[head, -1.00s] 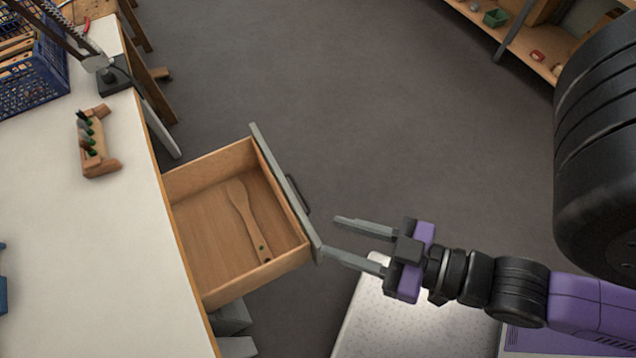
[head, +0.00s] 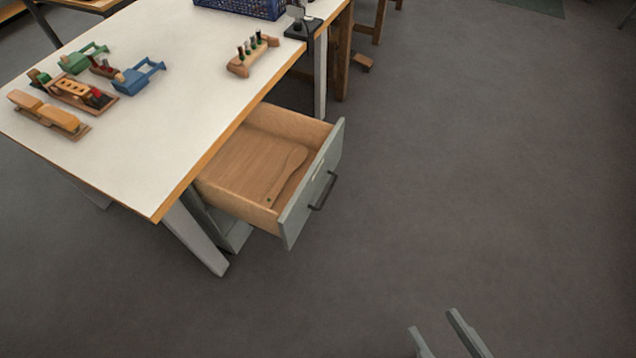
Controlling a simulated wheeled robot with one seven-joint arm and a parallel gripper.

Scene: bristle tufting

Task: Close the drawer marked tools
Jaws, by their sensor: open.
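A wooden drawer (head: 236,172) with a grey front (head: 306,204) stands pulled out from under the white worktable. Its dark bar handle (head: 325,191) faces right, and a pale label strip shows above it, too small to read. A wooden spoon-shaped piece (head: 287,175) lies inside the drawer. My gripper (head: 436,322) is at the bottom edge of the view, with only its two grey fingers showing. The fingers are apart and empty, well to the lower right of the drawer front and not touching it.
The white worktable (head: 150,70) carries wooden holders, a blue clamp-like tool (head: 138,78), a green one (head: 84,58) and a blue crate (head: 240,8). A slanted table leg (head: 196,238) stands left of the drawer. The floor (head: 480,150) to the right is clear.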

